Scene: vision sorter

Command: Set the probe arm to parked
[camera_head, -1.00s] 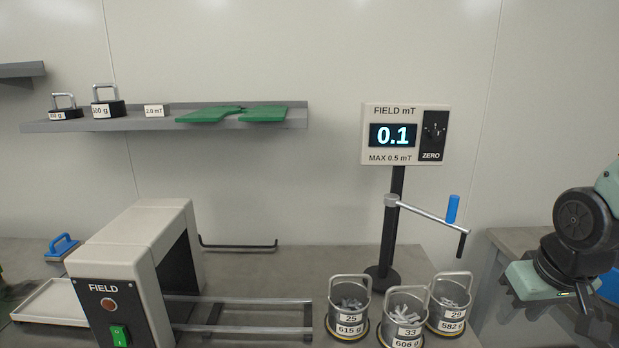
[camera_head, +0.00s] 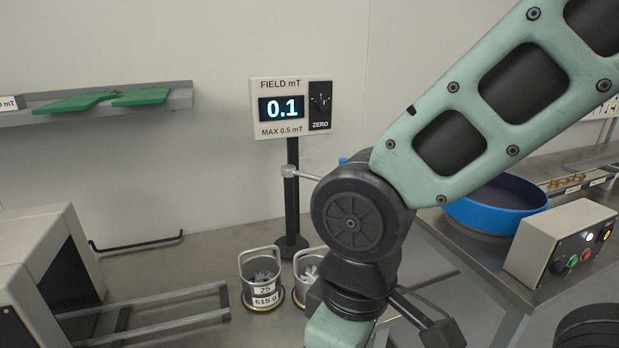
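The probe arm (camera_head: 306,175) is a thin grey rod that juts to the right from a collar on a black post (camera_head: 293,205). Its outer part is hidden behind my arm; only a sliver of its blue handle (camera_head: 343,160) shows. Above it, the field meter (camera_head: 291,107) reads 0.1, with a ZERO knob and the label MAX 0.5 mT. My gripper (camera_head: 422,318) is partly in view at the bottom edge, below and right of the post. Its fingers are not shown clearly enough to tell open from shut. Nothing held can be made out.
Metal buckets of small parts (camera_head: 262,277) stand below the post, partly behind my arm. The FIELD housing (camera_head: 45,265) and its rails (camera_head: 160,316) are at left. A blue basin (camera_head: 500,207) and a button box (camera_head: 562,250) stand on the right bench.

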